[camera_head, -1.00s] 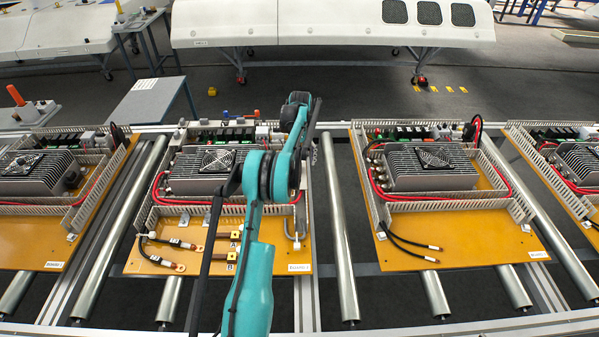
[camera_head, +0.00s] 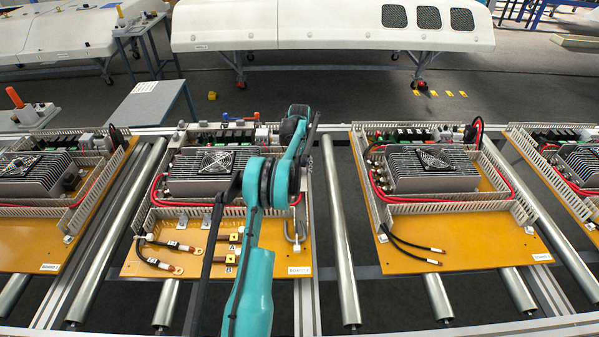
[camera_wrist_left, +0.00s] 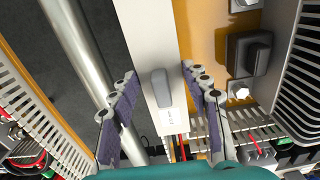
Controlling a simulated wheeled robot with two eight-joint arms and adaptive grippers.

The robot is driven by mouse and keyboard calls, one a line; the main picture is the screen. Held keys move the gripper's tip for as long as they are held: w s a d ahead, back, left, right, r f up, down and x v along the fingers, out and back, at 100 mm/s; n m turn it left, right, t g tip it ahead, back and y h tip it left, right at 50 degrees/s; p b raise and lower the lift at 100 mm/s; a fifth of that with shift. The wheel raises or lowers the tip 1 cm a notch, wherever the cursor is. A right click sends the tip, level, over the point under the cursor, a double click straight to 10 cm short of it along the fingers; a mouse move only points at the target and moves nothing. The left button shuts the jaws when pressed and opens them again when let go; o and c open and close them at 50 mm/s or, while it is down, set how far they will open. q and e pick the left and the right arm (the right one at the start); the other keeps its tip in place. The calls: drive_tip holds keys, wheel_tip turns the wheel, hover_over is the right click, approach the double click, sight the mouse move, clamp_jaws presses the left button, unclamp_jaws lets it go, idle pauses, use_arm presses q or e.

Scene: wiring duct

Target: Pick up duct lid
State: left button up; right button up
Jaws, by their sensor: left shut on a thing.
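The duct lid (camera_wrist_left: 148,35) is a long pale strip with a grey raised handle (camera_wrist_left: 161,88) in the left wrist view. It runs from the top edge down between the two purple-padded fingers of my left gripper (camera_wrist_left: 158,80). The gripper is shut on the lid, with one finger along each side of it. In the head view my teal left arm reaches to the right side of the middle-left board (camera_head: 208,248). There the wrist hides the fingers and most of the lid. My right gripper is not in view.
The board carries a finned unit with a fan (camera_head: 216,162), slotted duct walls, red cables and loose black leads (camera_head: 155,262). A metal roller (camera_head: 340,235) lies just right of it. Another board (camera_head: 460,245) stands further right.

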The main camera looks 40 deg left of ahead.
sight(300, 169)
use_arm(q)
wheel_tip(300, 169, up, 4)
drive_tip(key=shift+r+p, duration=0.25)
drive_tip(key=shift+p, duration=0.8)
drive_tip(key=s+d+r+p, duration=0.2)
drive_tip(key=s+d+r, duration=0.4)
drive_tip(key=d, duration=0.3)
drive_tip(key=shift+s+d+r+p, duration=0.2)
drive_tip(key=shift+s+p, duration=0.1)
drive_tip(key=shift+s, duration=0.1)
drive_tip(key=shift+r, duration=0.2)
drive_tip(key=shift+r+p, duration=1.45)
drive_tip(key=shift+r, duration=0.5)
